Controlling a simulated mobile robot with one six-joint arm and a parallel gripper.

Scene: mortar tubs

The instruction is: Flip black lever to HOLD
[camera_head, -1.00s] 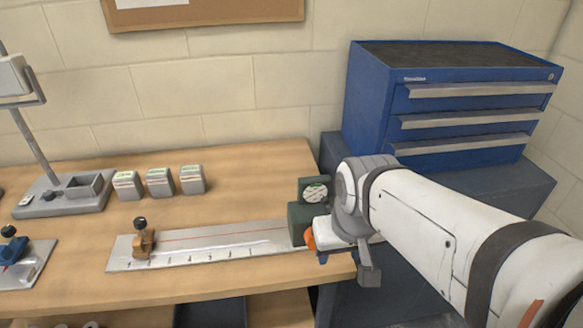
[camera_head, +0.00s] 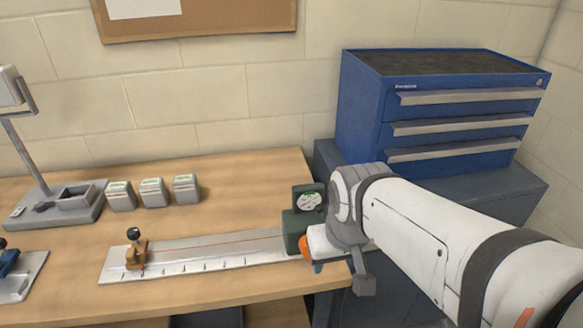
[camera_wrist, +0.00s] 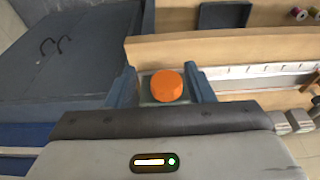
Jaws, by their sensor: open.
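My gripper (camera_wrist: 161,80) is open, its two blue-grey fingers apart in the wrist view. An orange round knob (camera_wrist: 168,86) shows between them; I cannot tell whether they touch it. In the head view the orange knob (camera_head: 304,245) is at the right end of the rail, by a dark green unit (camera_head: 291,229) with a round dial (camera_head: 308,201). My arm's end hides part of that unit from the right. No black lever or HOLD marking can be made out for certain. A brown slider (camera_head: 136,255) with a black knob on top sits at the rail's left end.
The metal rail (camera_head: 205,262) lies along the wooden bench (camera_head: 235,180). Several small grey tubs (camera_head: 152,193) stand behind it. A grey stand (camera_head: 65,212) is at the left. A blue drawer cabinet (camera_head: 362,110) is at the right. Bare bench lies between tubs and rail.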

